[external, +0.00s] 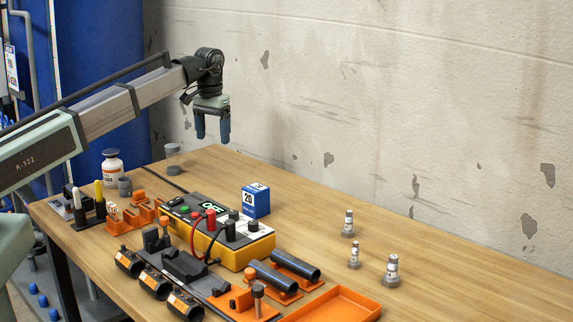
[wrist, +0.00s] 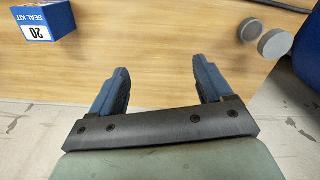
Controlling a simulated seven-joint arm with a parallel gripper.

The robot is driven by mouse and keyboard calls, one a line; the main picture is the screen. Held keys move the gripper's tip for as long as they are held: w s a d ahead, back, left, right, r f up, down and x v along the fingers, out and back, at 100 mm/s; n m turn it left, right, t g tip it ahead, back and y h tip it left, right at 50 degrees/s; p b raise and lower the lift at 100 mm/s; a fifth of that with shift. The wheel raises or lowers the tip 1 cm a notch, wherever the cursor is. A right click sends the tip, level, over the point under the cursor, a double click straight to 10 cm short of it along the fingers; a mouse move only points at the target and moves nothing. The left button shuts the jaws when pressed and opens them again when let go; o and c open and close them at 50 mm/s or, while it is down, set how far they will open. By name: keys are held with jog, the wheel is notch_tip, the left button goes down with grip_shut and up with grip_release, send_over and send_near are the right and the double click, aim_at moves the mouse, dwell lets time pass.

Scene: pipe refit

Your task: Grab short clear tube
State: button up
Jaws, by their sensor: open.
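My gripper (external: 212,139) hangs fingers-down above the back of the table, open and empty. In the wrist view its two blue fingers are spread (wrist: 160,75), with bare wood between them.
A blue seal kit box (external: 256,201) stands behind a yellow meter (external: 240,250). Dark tubes (external: 295,264) rest in orange holders, near an orange tray (external: 335,305). Grey cylinders (external: 173,150) and a white bottle (external: 112,168) stand at the back left. The back middle is clear.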

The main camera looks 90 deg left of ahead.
aim_at(172, 146)
jog(key=s+a+r+n, duration=0.3)
jog(key=s+a+n, duration=0.1)
jog(key=s+a, duration=0.9)
jog(key=f+n, duration=0.1)
jog(key=f, duration=0.3)
jog(key=s+d+f+n, duration=0.1)
jog(key=f, duration=0.4)
jog(key=f+n, duration=0.1)
jog(key=f, duration=0.3)
jog(key=shift+s+d+f+n, duration=0.2)
jog(key=shift+s+d+n, duration=0.1)
jog(key=shift+d, duration=0.1)
jog(key=shift+c, duration=0.2)
jog(key=c, duration=1.1)
